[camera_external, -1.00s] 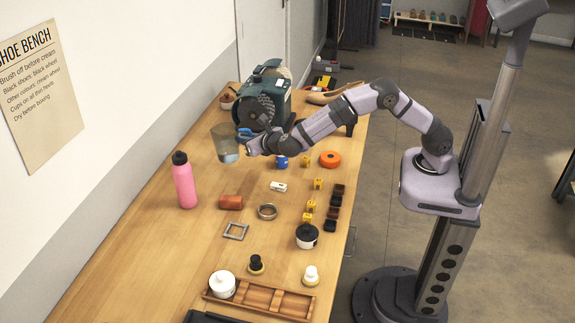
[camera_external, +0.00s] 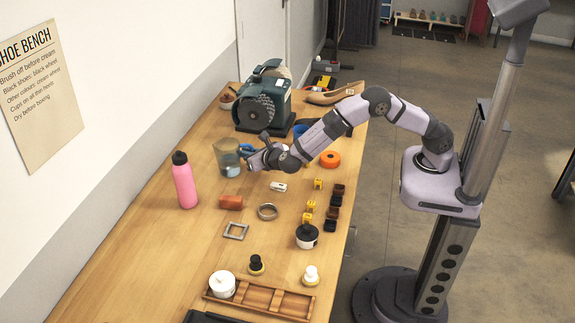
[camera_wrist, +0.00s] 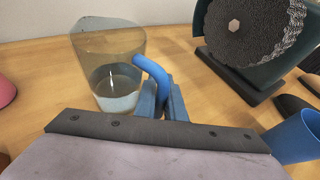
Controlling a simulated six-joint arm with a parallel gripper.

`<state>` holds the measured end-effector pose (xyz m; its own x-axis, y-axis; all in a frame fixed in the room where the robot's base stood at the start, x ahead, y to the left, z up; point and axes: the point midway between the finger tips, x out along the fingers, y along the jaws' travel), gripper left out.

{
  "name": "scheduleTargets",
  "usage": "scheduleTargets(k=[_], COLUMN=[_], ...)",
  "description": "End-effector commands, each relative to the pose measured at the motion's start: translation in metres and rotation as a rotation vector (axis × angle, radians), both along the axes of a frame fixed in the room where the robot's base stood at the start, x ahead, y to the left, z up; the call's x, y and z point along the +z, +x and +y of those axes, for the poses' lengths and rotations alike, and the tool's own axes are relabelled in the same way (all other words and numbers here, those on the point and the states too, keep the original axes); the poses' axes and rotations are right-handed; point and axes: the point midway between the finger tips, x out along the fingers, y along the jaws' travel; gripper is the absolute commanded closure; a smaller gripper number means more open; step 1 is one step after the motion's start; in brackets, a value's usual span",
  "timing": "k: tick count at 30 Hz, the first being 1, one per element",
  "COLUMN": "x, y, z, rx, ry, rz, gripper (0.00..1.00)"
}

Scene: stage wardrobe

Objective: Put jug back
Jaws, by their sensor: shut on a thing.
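The jug (camera_external: 227,152) is a clear, smoky beaker with a spout and a blue handle, with some pale liquid at its bottom. In the wrist view the jug (camera_wrist: 112,62) stands upright left of the fingers. My gripper (camera_external: 249,156) is shut on the jug's blue handle; its fingertips (camera_wrist: 164,98) show around the lower handle in the wrist view. The jug is at or just above the bench (camera_external: 152,215); I cannot tell whether its base touches.
A bench grinder (camera_external: 262,100) stands behind the jug. A pink bottle (camera_external: 184,184) is at front left. A blue cup (camera_wrist: 295,138) is right of my gripper. Bare wood lies between bottle and jug.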

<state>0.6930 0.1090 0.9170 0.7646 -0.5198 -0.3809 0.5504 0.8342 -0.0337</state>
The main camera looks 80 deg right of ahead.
Motion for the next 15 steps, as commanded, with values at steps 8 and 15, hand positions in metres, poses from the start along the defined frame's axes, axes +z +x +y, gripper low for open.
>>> scheduleTargets(k=[8, 15], x=[-0.003, -0.0027], y=[0.0, 0.0], z=[0.0, 0.0001], rx=[0.0, 0.0], ry=[0.0, 0.0], rz=[0.0, 0.0], gripper=[0.83, 0.72])
